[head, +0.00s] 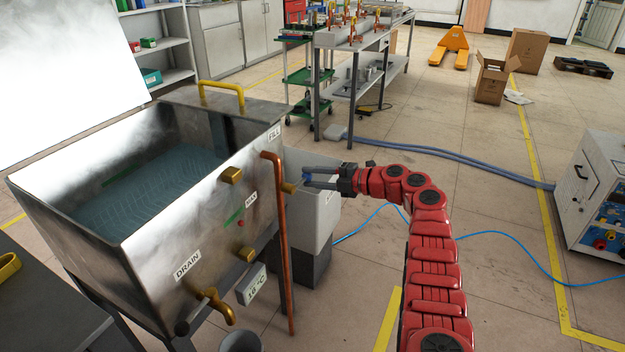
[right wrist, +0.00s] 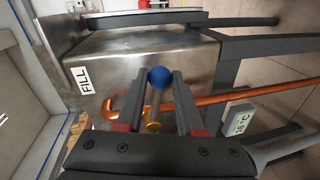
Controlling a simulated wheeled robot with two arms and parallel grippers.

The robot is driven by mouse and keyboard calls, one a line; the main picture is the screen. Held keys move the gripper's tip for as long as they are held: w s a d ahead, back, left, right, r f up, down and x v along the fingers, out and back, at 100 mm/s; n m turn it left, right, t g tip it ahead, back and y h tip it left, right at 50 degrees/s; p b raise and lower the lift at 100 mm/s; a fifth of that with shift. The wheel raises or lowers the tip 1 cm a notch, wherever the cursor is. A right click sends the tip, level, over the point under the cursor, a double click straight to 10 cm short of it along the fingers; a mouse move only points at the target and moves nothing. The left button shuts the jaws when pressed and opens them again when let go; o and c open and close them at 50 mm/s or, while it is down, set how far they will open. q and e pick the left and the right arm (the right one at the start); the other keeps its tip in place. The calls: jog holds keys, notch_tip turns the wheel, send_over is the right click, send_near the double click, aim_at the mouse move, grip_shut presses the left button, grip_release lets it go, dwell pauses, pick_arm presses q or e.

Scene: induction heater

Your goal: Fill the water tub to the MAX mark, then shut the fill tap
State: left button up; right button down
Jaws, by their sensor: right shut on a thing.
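The steel water tub (head: 165,262) stands at the left of the head view, with bluish water (head: 150,190) inside. A green strip shows on its far inner wall, close above the water. A MAX label (head: 251,198) and a green strip are on its outer front. The copper pipe (head: 280,235) runs down by the FILL label (head: 274,132). The brass fill tap (head: 289,187) is beside the pipe. My right gripper (head: 308,178) is at the tap, shut on its blue knob, a blue ball (right wrist: 159,77) between the fingers in the right wrist view. My left gripper is out of view.
A brass drain tap (head: 216,306) and a temperature display (head: 252,284) are low on the tub's front. A light grey box (head: 315,205) stands behind the pipe. Blue hoses (head: 450,158) cross the floor toward a grey power unit (head: 597,185) at right.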

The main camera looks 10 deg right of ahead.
jog(key=shift+r+n+p, duration=0.55)
jog(key=shift+r+n, duration=0.25)
jog(key=shift+r, duration=0.1)
jog(key=c, duration=0.5)
grip_release()
jog(key=shift+d, duration=0.1)
jog(key=p+v, duration=0.1)
jog(key=v, duration=0.7)
jog(key=p+v, duration=0.2)
jog(key=v, duration=0.7)
jog(key=shift+s, duration=0.35)
